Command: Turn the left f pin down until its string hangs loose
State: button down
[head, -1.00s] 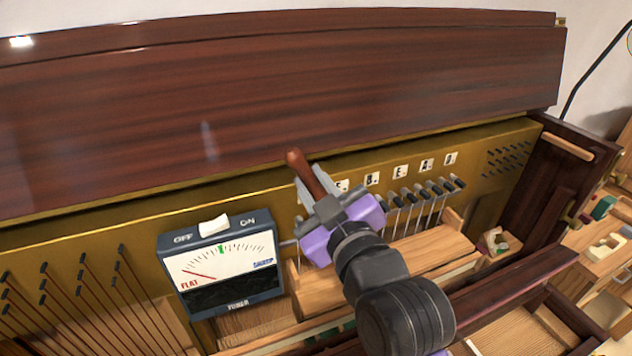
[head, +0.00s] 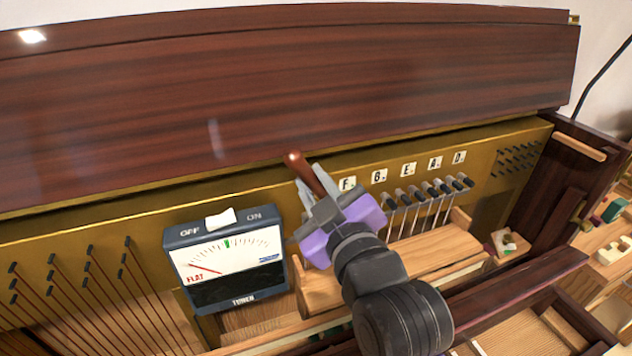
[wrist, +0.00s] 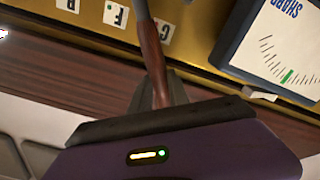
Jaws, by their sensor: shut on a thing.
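My gripper (head: 318,186) is shut on the brown wooden handle (head: 297,163) of a tuning lever in the head view. The handle leans up and left out of the jaws. In the wrist view the same handle (wrist: 154,68) rises from the jaws to a grey metal part at the top edge. The F label (head: 347,183) is on the brass plate just right of the jaws; it also shows in the wrist view (wrist: 116,15). The left f pin and its string are hidden behind my gripper, so I cannot tell whether the lever sits on it.
A tuner (head: 226,262) stands left of my gripper, its red needle toward FLAT. Several dark-topped pins (head: 434,190) with strings stand to the right, below the B, E, A and D labels. A dark wooden panel (head: 270,85) rises behind. More strung pins (head: 70,270) are at far left.

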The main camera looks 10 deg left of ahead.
jog(key=shift+s+a+f, duration=0.1)
jog(key=shift+a+f, duration=0.1)
jog(key=shift+s+a+f+n+b, duration=0.2)
jog(key=shift+n+b, duration=0.1)
jog(key=shift+n, duration=0.2)
jog(key=shift+a, duration=0.1)
dwell(0.4)
jog(key=shift+s+a+f+n+b, duration=0.15)
jog(key=shift+a+f+n+b, duration=0.05)
jog(key=shift+f+n+b, duration=0.1)
jog(key=shift+s+a+f+n, duration=0.1)
jog(key=shift+a+f+n, duration=0.1)
jog(key=shift+n, duration=0.1)
jog(key=c, duration=1)
grip_release()
jog(key=shift+r, duration=0.1)
jog(key=v, duration=0.9)
